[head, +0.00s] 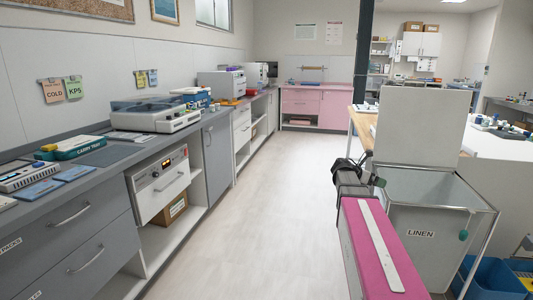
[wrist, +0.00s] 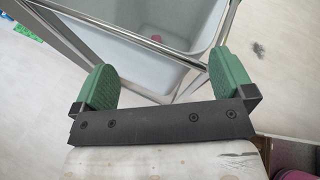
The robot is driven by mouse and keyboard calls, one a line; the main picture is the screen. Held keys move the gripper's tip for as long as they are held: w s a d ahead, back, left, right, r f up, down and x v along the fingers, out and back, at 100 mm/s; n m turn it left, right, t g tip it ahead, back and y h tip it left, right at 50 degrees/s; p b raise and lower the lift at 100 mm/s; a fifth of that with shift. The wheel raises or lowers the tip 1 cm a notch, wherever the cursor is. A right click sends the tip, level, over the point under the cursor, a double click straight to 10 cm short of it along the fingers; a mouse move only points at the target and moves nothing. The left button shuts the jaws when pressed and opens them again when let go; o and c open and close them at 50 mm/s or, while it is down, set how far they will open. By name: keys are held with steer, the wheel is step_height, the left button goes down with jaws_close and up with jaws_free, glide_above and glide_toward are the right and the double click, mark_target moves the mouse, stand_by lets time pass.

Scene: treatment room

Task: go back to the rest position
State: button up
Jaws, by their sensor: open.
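My gripper (wrist: 165,68) is open in the wrist view, with its two green fingers wide apart and nothing between them. Beyond the fingers are the metal frame and grey tub of the linen bin (wrist: 180,22). In the head view my arm reaches forward on the right, and my gripper (head: 376,181) is partly hidden at its dark far end. The linen bin (head: 415,248), with its lid raised, stands just right of the arm; contact cannot be told.
A grey counter (head: 95,172) with drawers runs along the left, carrying a scale-like device (head: 155,115) and trays. Pink cabinets (head: 315,105) stand at the back. Blue bins (head: 495,278) sit at the lower right. The pale floor (head: 270,210) in the middle is clear.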

steer(key=s+a+f+m+g+y, duration=0.1)
steer(key=s+a+f+m+y, duration=0.5)
steer(key=s+a+f+m, duration=0.4)
steer(key=s+a+f+m+g+y, duration=0.1)
steer(key=s+a+f+m+y, duration=0.6)
steer(key=s+a+f+m, duration=0.4)
steer(key=a+f+m, duration=0.1)
steer(key=a+f, duration=0.2)
steer(key=a, duration=0.2)
steer(key=shift+a+f+m, duration=0.3)
steer(key=shift+w+d, duration=0.1)
